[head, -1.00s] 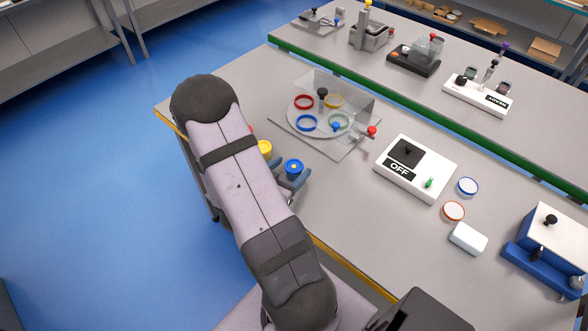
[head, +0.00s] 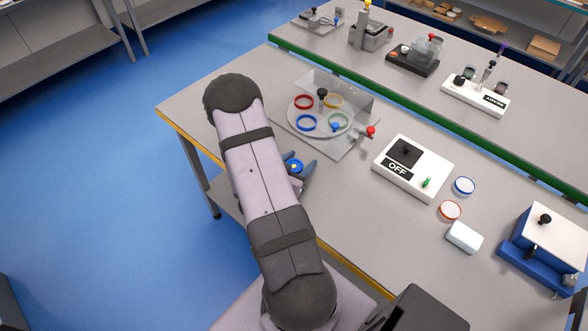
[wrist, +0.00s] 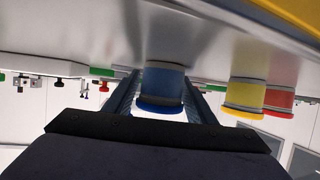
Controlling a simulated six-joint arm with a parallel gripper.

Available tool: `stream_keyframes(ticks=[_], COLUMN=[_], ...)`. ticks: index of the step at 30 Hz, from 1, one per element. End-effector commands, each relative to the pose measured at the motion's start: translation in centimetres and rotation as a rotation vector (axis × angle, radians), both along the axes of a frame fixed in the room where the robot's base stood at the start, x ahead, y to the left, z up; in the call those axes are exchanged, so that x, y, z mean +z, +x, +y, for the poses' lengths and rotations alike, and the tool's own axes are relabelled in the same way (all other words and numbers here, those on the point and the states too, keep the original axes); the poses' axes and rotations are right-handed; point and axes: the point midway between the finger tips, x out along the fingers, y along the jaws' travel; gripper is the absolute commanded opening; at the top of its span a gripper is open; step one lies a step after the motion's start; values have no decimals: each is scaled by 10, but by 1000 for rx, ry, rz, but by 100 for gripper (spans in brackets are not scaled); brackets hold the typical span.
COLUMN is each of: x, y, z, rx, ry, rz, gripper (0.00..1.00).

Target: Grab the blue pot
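The blue pot (head: 294,166) stands on the bench near its front edge, partly hidden by my arm in the head view. In the wrist view, where the bench appears at the top, the blue pot (wrist: 163,88) is between the two fingers of my gripper (wrist: 162,100). My gripper is open, with one finger on each side of the pot. I see no clear grip on it. A yellow pot (wrist: 245,94) and a red pot (wrist: 279,98) stand beside it in the wrist view. My arm hides both in the head view.
A clear-walled stand with a round plate (head: 320,116) and coloured rings is just behind the blue pot. A white OFF box (head: 430,178), two lids (head: 464,186) (head: 450,210) and a white block (head: 464,237) lie to the right. The bench's left part is clear.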

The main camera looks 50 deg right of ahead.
Motion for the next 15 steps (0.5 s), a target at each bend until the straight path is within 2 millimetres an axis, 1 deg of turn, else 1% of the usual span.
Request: stream_keyframes(ticks=[1, 2, 3, 4, 15], x=[0, 0, 0, 0, 2], y=[0, 0, 0, 0, 0], z=[0, 0, 0, 0, 0], rx=[0, 0, 0, 0, 0], ry=[0, 0, 0, 0, -1], rz=[0, 0, 0, 0, -1], gripper=[38, 31, 21, 19, 19])
